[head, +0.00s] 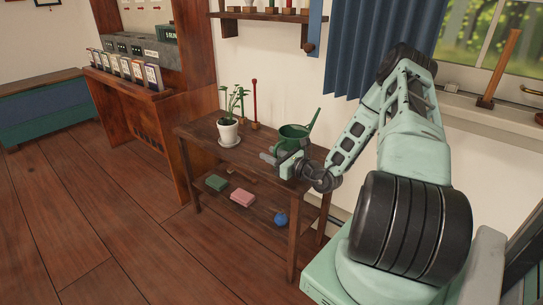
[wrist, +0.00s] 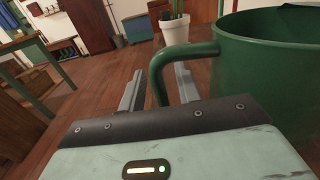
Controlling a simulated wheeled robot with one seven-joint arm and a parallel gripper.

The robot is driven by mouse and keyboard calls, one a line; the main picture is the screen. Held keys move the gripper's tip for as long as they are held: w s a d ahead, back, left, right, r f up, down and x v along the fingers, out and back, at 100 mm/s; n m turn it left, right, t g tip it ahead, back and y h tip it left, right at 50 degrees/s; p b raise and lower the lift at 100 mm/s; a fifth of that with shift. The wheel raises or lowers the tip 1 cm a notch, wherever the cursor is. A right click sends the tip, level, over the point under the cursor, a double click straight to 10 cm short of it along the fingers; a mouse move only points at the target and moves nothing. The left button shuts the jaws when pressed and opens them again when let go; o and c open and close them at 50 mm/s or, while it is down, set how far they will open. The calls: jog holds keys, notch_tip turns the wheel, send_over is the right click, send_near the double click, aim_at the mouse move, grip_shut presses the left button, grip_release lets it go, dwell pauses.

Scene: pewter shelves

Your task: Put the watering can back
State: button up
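The green watering can (head: 295,131) is at the right end of the small wooden table (head: 250,155), its spout pointing up and right; my gripper partly hides its lower part. In the wrist view the can (wrist: 262,65) fills the upper right, with its curved handle (wrist: 172,57) reaching left. My gripper (head: 275,158) is at the table's front right, just in front of the can. In the wrist view my gripper (wrist: 158,88) has its fingers apart, with the handle's end between them. A gap shows on the handle's left; contact on its right is unclear.
A potted plant (head: 229,131) on a saucer and a red-handled tool (head: 255,105) stand left of the can. The lower shelf holds a green block (head: 216,183), a pink block (head: 242,197) and a blue object (head: 281,219). A wall shelf (head: 262,15) is above. Floor at left is clear.

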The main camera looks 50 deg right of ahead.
jog(key=s, duration=0.4)
jog(key=s+p, duration=0.1)
jog(key=s, duration=0.6)
jog(key=shift+s+d+p, duration=0.35)
jog(key=shift+s, duration=0.05)
jog(key=w+a+r+n+g+y, duration=0.1)
jog(key=a+r+n+g+y, duration=0.3)
jog(key=a, duration=0.4)
jog(key=w+a+r+n+g+y, duration=0.1)
jog(key=a+r+n+g+y, duration=0.3)
jog(key=a+n, duration=0.4)
jog(key=a+r+n+g+y, duration=0.2)
jog(key=a+n+g+y, duration=0.3)
jog(key=a, duration=0.4)
jog(key=s+a+r+n+g+h, duration=0.2)
jog(key=s+a+n+h, duration=0.4)
jog(key=s+a+n, duration=0.3)
jog(key=s+a+r+n+g+h, duration=0.2)
jog(key=s+a+r+n+h, duration=0.3)
jog(key=n, duration=1.1)
jog(key=s+a+h, duration=0.2)
jog(key=s+a, duration=0.1)
jog(key=s, duration=0.1)
jog(key=shift+a+r+n+g+h, duration=0.15)
jog(key=shift+a+n+g+h, duration=0.15)
jog(key=shift+a+n+g, duration=0.1)
notch_tip(320, 180, up, 23)
jog(key=p, duration=2.2)
jog(key=shift+f+p, duration=0.2)
jog(key=shift+p, duration=0.1)
